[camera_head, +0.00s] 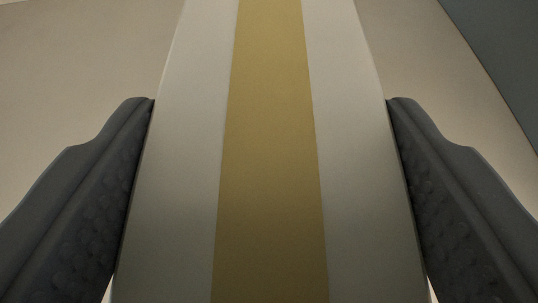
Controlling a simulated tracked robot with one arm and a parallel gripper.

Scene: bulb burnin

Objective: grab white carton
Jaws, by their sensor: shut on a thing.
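The white carton (185,180) fills the middle of the view, from the top edge to the bottom edge. A tan band (270,160) runs along the middle of its face. My gripper (270,100) is shut on the carton, with one dark finger (95,195) against its left side and the other (445,195) against its right side. The carton's far end and its underside are out of view.
A plain beige surface (80,70) lies on both sides of the carton. A blue-grey area (505,45) with a slanting edge fills the top right corner. No other objects show.

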